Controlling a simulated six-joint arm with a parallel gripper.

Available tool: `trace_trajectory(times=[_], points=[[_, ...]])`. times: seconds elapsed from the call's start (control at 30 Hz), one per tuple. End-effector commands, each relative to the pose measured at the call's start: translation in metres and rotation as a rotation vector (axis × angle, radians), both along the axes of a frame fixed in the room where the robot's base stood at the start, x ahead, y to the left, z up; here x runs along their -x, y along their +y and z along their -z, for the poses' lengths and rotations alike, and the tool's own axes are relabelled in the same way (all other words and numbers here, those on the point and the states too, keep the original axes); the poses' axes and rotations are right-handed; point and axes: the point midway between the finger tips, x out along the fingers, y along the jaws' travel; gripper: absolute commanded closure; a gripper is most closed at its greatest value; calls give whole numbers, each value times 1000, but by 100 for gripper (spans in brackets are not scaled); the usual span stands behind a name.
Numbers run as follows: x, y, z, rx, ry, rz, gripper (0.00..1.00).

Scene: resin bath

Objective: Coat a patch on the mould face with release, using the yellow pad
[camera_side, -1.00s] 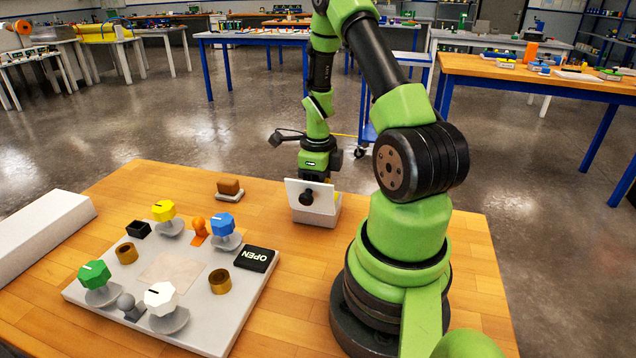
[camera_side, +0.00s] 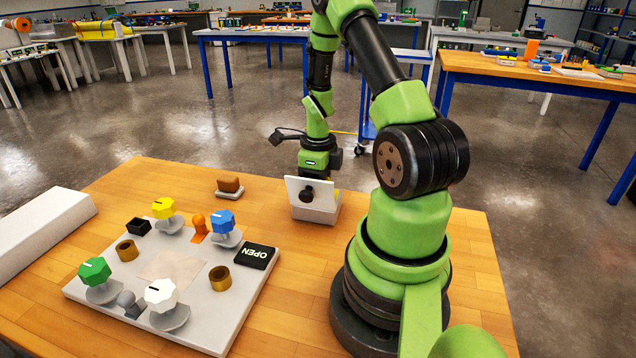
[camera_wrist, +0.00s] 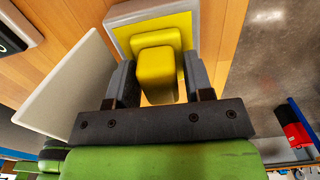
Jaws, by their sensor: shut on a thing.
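The yellow pad (camera_wrist: 157,72) is between the two fingers of my gripper (camera_wrist: 155,88) in the wrist view, and the gripper is shut on it. Beneath it is a yellow square inside a pale rim (camera_wrist: 122,38); I cannot tell whether the pad touches it. In the side view my gripper is behind an upright white panel on a white box (camera_side: 316,213), so the fingers and pad are mostly hidden. The grey mould plate (camera_side: 212,318) lies on the table to the left, with a pale beige square patch (camera_side: 172,266) in its middle.
The plate carries yellow (camera_side: 163,208), blue (camera_side: 222,221), green (camera_side: 94,271) and white (camera_side: 160,294) knobs, brass rings (camera_side: 220,278), an orange piece (camera_side: 199,224) and an OPEN sign (camera_side: 257,256). A brown block (camera_side: 229,184) stands behind. A long white block (camera_side: 38,232) lies left.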

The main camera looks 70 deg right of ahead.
Motion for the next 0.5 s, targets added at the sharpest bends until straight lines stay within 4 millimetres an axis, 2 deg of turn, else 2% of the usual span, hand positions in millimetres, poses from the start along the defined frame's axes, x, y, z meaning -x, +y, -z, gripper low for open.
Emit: trace_trajectory(times=[0.27,0.5], points=[[0,0,1,-1,1,-1,72],[0,0,-16,1,-1,1,72]])
